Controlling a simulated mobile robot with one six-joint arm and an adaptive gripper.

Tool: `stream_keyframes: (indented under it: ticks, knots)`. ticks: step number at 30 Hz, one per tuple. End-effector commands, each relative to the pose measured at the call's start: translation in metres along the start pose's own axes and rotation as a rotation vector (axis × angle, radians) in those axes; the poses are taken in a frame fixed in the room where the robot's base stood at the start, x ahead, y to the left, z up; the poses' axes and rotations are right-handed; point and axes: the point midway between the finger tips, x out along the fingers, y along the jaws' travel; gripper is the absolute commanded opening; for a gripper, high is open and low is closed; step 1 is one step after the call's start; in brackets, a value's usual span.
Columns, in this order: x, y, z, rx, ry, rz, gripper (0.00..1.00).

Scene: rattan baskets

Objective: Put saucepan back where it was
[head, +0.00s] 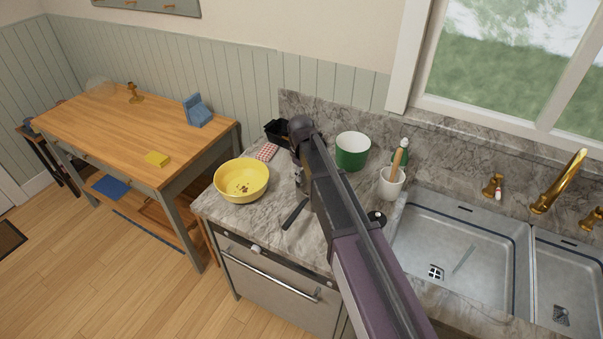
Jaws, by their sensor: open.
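My gripper (299,182) points down over the counter left of the sink, at the far end of my arm. It is open, but its fingertips are mostly hidden by my arm. A dark, slim handle-like piece (295,213) lies just below it on the counter. It may be the saucepan's handle; no saucepan body shows clearly, and my arm covers the counter beside it. I cannot tell whether the gripper touches this piece.
A yellow bowl (242,181) stands left of my gripper. A green bowl (352,151), a white utensil cup (391,184) and a black container (277,133) stand nearby. The sink (460,246) is at right. A wooden table (117,125) at left has free room.

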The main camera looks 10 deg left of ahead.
Motion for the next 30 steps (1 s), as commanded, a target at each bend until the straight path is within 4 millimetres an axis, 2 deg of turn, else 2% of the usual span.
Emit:
stream_keyframes:
  ticks: [23,26,30]
  knots:
    - [0.0,0.0,0.0,0.001,0.0,0.0,0.43]
    - [0.0,0.001,0.006,0.013,0.0,-0.001,0.43]
    - [0.0,0.008,0.031,0.07,-0.002,-0.004,0.43]
